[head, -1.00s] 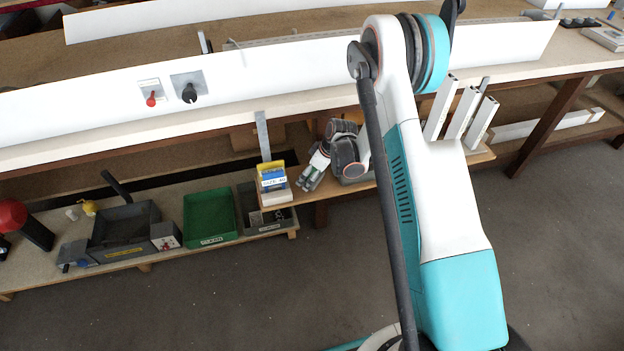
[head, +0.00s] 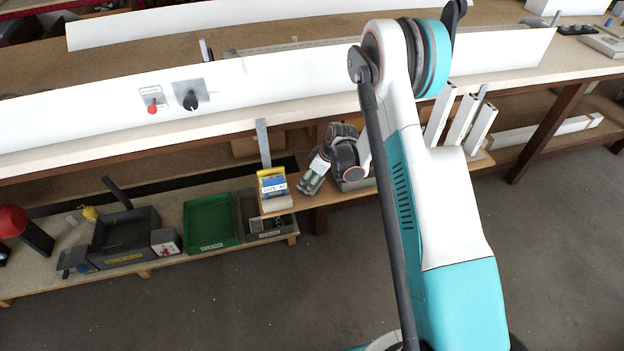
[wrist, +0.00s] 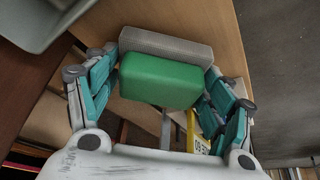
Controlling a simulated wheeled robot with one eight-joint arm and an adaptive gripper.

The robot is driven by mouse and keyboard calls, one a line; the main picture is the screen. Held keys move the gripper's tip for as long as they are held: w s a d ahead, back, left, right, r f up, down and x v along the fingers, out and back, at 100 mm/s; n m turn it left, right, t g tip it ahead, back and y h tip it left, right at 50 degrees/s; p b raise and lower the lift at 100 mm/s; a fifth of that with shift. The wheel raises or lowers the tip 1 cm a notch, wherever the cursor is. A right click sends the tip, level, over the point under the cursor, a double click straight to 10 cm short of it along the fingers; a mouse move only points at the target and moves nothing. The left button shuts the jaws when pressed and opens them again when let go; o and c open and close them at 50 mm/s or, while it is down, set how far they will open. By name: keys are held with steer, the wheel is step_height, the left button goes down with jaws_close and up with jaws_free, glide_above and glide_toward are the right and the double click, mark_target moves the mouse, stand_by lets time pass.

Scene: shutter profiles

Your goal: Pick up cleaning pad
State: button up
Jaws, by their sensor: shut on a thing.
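The cleaning pad (wrist: 160,82) is a green block with a grey layer along its far side. It shows large in the wrist view, between the two teal fingers. My gripper (wrist: 162,64) is shut on it, one finger at each end. In the head view my gripper (head: 311,184) is over the low wooden shelf, just right of a yellow-and-blue box (head: 272,184). There the pad is too small and covered to make out clearly.
A green tray (head: 210,222) and a grey bin (head: 124,238) stand on the lower bench at left. White profiles (head: 462,119) stand upright right of my gripper. The bench edge (head: 250,114) runs above. The floor in front is clear.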

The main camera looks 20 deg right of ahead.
step_height(320, 180, up, 19)
steer(key=p, duration=0.6)
